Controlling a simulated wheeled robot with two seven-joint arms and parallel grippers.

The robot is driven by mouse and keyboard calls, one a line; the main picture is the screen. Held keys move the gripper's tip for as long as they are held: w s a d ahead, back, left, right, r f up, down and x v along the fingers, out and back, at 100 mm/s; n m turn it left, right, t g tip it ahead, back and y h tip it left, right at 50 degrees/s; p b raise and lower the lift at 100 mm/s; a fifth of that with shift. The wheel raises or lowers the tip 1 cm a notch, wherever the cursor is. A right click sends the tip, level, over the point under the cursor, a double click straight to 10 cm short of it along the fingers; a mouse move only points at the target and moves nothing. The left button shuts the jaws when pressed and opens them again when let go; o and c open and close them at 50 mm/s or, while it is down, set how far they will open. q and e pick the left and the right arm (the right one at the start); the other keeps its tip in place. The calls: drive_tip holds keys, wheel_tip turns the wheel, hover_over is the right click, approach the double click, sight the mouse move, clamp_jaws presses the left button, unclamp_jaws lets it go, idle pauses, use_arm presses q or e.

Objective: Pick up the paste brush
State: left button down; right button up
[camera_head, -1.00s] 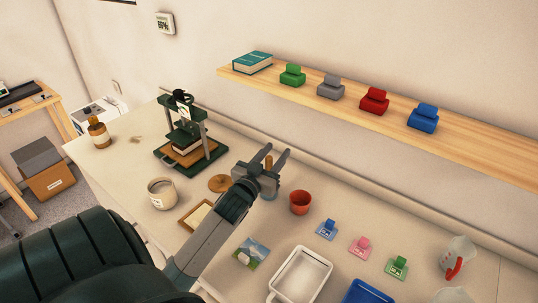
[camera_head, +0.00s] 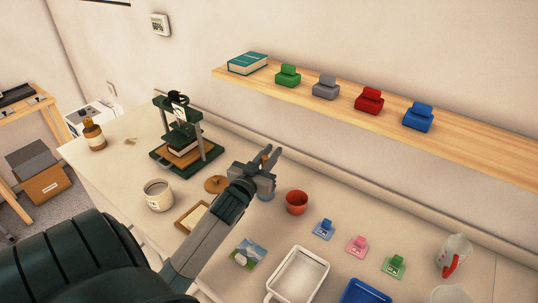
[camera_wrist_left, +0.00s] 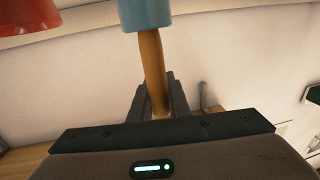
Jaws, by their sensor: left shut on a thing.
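The paste brush shows as a tan wooden handle (camera_wrist_left: 151,58) in the left wrist view. Its lower end goes into a small blue pot (camera_head: 267,194), which also shows at the top of the left wrist view (camera_wrist_left: 144,14). The brush's bristle end is hidden. My left gripper (camera_head: 269,154) is over the blue pot, its fingers closed around the handle, with the handle between them in the left wrist view (camera_wrist_left: 158,97). Only a bit of the handle's top shows between the fingers in the head view. My right gripper is not in view.
A green press (camera_head: 180,135) is at the left on the bench. A wooden shelf (camera_head: 460,148) with colored blocks runs along the wall. A white tray (camera_head: 298,279) and small stamps stand nearer.

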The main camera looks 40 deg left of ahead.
use_arm(q)
wheel_tip(320, 180, up, 10)
drive_tip(key=b, duration=0.1)
idle(0.4)
drive_tip(key=shift+f, duration=0.15)
idle(0.8)
